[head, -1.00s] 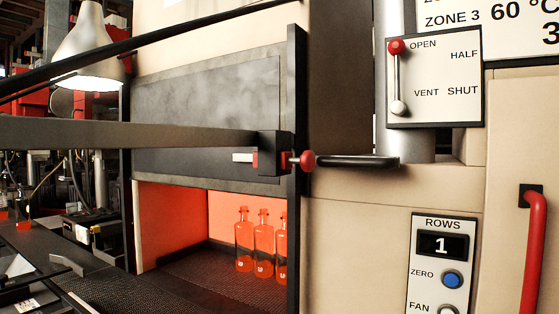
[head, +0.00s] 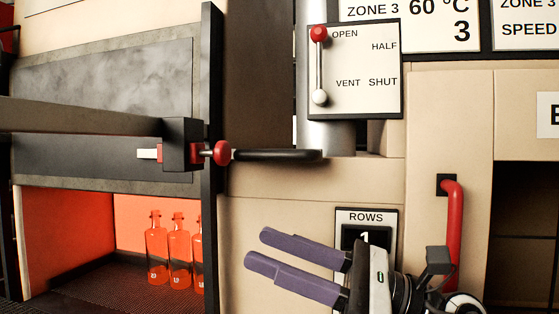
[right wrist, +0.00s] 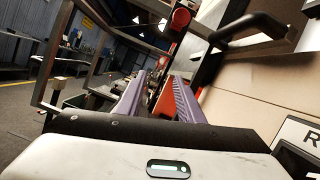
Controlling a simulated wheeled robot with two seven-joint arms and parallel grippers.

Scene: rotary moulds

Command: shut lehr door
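The lehr door (head: 110,85) is a grey panel at the left of the head view. It is raised, and the orange-lit opening shows below it. A dark crossbar (head: 90,150) runs across the door to a red knob (head: 222,153) and a black handle (head: 275,155). The handle also shows at the top right of the right wrist view (right wrist: 250,27), with a red knob (right wrist: 181,17) beside it. My right gripper (head: 256,248) has purple fingers, spread apart and empty, below the handle and clear of it. My left gripper is out of view.
Several orange-lit bottles (head: 179,252) stand inside the opening. A lever panel (head: 360,70) marked OPEN, HALF, VENT, SHUT is at upper middle, its red knob at OPEN. My right arm partly covers the ROWS panel (head: 366,217). A red upright handle (head: 453,220) stands at right.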

